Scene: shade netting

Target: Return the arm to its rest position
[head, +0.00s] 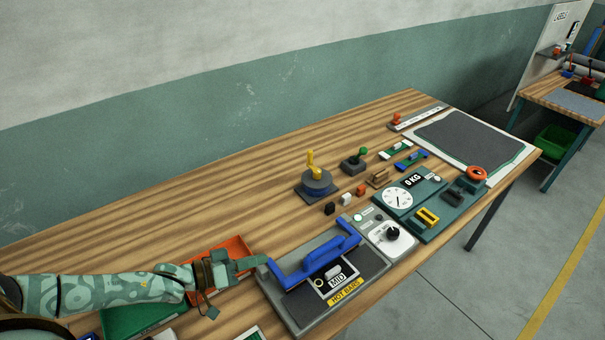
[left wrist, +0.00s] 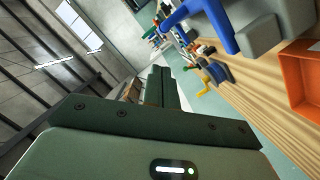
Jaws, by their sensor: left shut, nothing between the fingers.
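My left arm (head: 95,290) comes in from the left, low over the wooden table. My left gripper (head: 255,263) is shut and empty. Its tip is beside the left end of a machine with a blue handle (head: 318,258); I cannot tell whether it touches. In the left wrist view the shut fingers (left wrist: 160,88) point away from the camera, with nothing between them. The blue handle (left wrist: 228,25) shows at the top there. My right gripper does not show in either view.
An orange tray (head: 228,250) and a green tray (head: 130,318) lie around my left arm. A dial scale (head: 397,198), a yellow-levered device (head: 314,168) and small blocks stand to the right. The table's back left surface (head: 180,205) is bare.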

